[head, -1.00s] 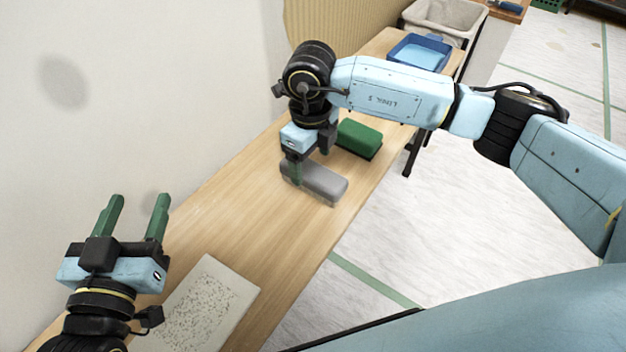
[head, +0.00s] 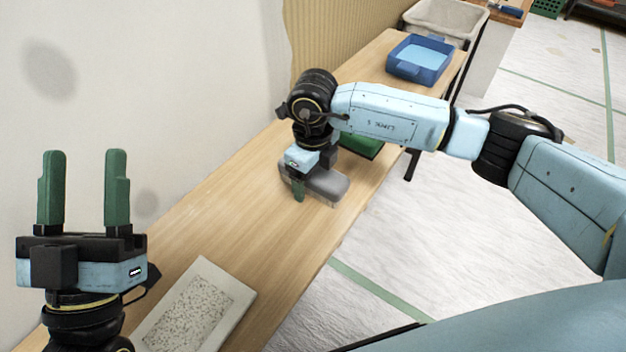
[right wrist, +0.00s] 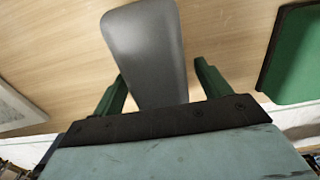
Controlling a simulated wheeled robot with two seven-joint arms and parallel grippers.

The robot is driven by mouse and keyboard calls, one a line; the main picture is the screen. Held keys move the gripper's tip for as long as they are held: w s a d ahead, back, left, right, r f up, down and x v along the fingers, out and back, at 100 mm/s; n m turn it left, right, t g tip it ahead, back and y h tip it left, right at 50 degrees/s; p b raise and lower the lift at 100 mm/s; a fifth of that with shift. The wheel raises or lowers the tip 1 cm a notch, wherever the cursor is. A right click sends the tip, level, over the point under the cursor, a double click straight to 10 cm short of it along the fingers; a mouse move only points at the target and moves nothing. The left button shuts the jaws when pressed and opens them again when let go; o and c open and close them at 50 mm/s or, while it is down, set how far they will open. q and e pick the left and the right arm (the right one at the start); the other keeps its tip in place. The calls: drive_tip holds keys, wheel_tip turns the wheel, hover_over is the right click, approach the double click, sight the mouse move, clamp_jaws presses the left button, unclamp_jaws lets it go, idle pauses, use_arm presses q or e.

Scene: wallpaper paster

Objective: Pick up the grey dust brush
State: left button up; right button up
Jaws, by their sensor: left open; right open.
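The grey dust brush (head: 327,186) lies on the wooden table, partly hidden in the head view by my right gripper. In the right wrist view the brush (right wrist: 147,50) lies lengthwise between the two green fingers of my open right gripper (right wrist: 160,85), with a gap on each side. In the head view my right gripper (head: 302,184) points down at the brush, one finger on its near side. My left gripper (head: 85,190) is open and empty, fingers up, in front of the wall at the left.
A green block (head: 362,147) lies just beyond the brush, partly behind my right arm; it also shows in the right wrist view (right wrist: 295,55). A speckled board (head: 195,305) lies at the near end of the table (head: 235,225). A blue tray (head: 420,62) stands at the far end.

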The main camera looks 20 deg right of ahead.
use_arm(q)
drive_tip(key=shift+s+r, duration=0.1)
use_arm(e)
drive_tip(key=shift+f, duration=0.1)
drive_tip(key=c, duration=1.1)
drive_tip(key=shift+c, duration=0.3)
drive_tip(key=shift+r, duration=0.35)
wheel_tip(320, 180, up, 4)
drive_tip(key=shift+r+p, duration=0.1)
drive_tip(key=shift+p, duration=1.05)
wheel_tip(320, 180, up, 4)
drive_tip(key=shift+r+p, duration=0.2)
drive_tip(key=shift+p, duration=0.65)
use_arm(q)
wheel_tip(320, 180, down, 12)
drive_tip(key=w+a+g+y, duration=0.1)
drive_tip(key=w+g+y, duration=0.1)
drive_tip(key=g, duration=0.7)
drive_tip(key=shift+w+a+y, duration=0.15)
drive_tip(key=shift+w+y, duration=0.05)
drive_tip(key=shift+y, duration=0.4)
use_arm(e)
drive_tip(key=shift+r, duration=0.35)
